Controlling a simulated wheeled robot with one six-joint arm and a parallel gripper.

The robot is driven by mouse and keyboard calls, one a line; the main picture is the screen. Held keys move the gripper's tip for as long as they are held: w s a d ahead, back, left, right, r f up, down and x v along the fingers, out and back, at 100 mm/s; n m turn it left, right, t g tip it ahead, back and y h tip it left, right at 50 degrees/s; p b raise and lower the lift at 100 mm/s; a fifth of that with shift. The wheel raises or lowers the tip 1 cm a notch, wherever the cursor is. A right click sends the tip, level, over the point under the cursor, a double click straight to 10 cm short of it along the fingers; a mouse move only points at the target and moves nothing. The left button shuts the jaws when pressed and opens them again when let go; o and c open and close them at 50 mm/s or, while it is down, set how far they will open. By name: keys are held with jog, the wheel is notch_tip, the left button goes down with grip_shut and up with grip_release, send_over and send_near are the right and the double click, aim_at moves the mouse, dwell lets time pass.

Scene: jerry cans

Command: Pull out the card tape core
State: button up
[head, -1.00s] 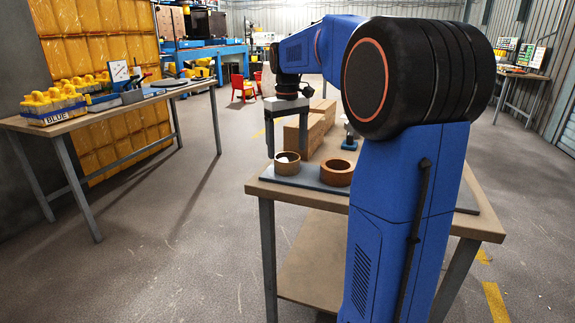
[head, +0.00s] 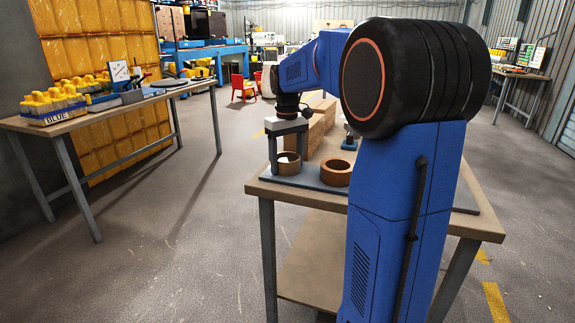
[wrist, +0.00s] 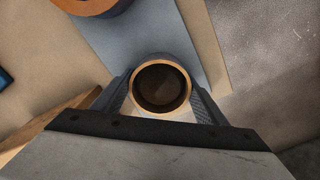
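The card tape core (wrist: 160,62) is a short tan ring with a dark hollow middle. It stands upright on the grey-blue mat, at the near left of the table, and also shows in the head view (head: 289,168). My gripper (wrist: 161,88) points down over it, one finger on each side. Both fingers appear to press against its outer wall, so the gripper looks shut on it. The core seems to rest on the mat still. Its far lower side is hidden.
A wider brown tape roll (head: 336,174) stands on the mat just right of the core; its edge shows in the wrist view (wrist: 92,7). Cardboard boxes (head: 312,135) stand behind. A small blue-based object (head: 349,143) is further back. The table's left edge is close.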

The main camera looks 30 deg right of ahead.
jog(key=c, duration=0.6)
jog(key=shift+r, duration=0.7)
jog(key=shift+r, duration=3.4)
